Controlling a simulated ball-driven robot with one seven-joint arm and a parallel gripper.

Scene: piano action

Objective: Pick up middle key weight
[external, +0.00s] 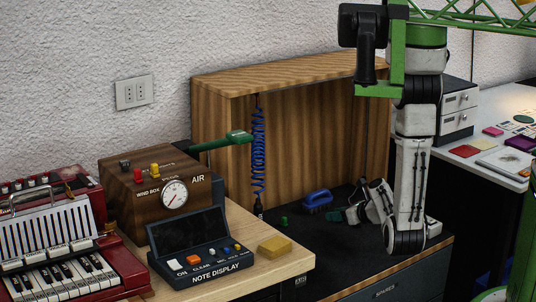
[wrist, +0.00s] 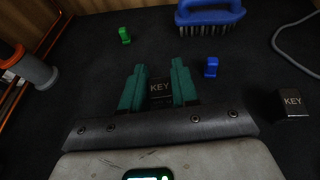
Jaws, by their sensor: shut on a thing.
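A dark block marked KEY, a key weight (wrist: 160,90), sits between the two green fingers of my gripper (wrist: 160,84) in the wrist view. The fingers are shut on its sides. A second dark KEY weight (wrist: 292,103) stands apart at the right on the black surface. No third weight shows. In the external view my gripper (external: 340,215) is low over the black bench top, and the held weight cannot be made out there. I cannot tell whether the held weight touches the surface.
A blue brush (wrist: 210,14) lies beyond the fingers. A small green piece (wrist: 124,36) and a small blue piece (wrist: 211,67) stand nearby. A grey cable (wrist: 297,46) curves at the right. The wooden cabinet (external: 225,130) rises behind the bench, with a blue coiled hose (external: 258,150).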

